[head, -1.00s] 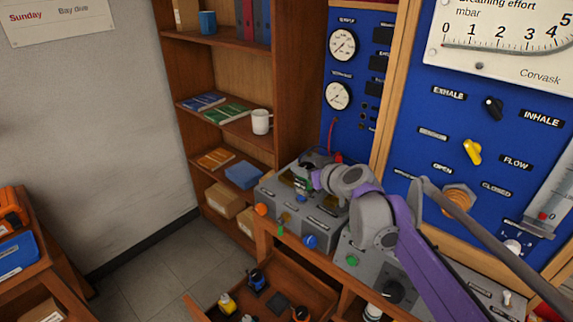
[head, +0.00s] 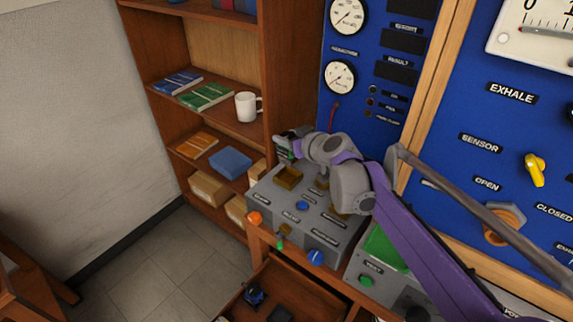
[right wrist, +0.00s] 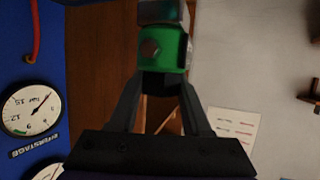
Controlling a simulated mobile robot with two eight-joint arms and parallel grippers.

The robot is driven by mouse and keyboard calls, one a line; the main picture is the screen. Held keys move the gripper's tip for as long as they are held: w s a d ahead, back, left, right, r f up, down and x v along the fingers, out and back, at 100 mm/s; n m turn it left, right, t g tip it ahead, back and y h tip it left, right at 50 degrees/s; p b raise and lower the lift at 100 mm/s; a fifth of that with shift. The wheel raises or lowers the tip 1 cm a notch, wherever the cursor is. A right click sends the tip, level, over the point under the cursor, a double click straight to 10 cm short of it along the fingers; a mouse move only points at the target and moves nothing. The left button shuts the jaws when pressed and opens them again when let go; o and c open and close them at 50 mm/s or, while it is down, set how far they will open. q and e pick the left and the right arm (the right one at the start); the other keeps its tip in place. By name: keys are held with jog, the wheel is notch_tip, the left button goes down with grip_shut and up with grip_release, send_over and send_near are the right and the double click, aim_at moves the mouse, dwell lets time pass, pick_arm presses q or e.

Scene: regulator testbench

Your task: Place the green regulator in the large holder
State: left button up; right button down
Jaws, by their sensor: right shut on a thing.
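The green regulator (right wrist: 163,48) is between the fingers of my right gripper (right wrist: 163,78) in the right wrist view, with a dark part at its outer end. In the head view my right gripper (head: 285,144) is shut on it above the back left of the grey bench unit, and the green regulator (head: 284,154) shows only as a small patch. A square brass-coloured holder (head: 288,178) sits on the unit's top, just below the gripper. Other brass-coloured holders, partly hidden by my arm, stand to its right; I cannot read their labels. My left gripper is not in view.
A wooden shelf with a white mug (head: 246,106) and a blue box (head: 231,162) stands behind left. The blue gauge panel (head: 375,130) rises behind the unit. An open drawer (head: 290,293) lies below. A second grey box with a green top (head: 383,248) is at right.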

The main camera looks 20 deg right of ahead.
aim_at(293, 161)
notch_tip(293, 161, down, 3)
jog(key=shift+s+f, duration=0.15)
jog(key=shift+f, duration=0.05)
jog(key=shift+f+b, duration=0.35)
jog(key=shift+f, duration=1.55)
jog(key=shift+f, duration=0.1)
jog(key=shift+c, duration=1.8)
grip_release()
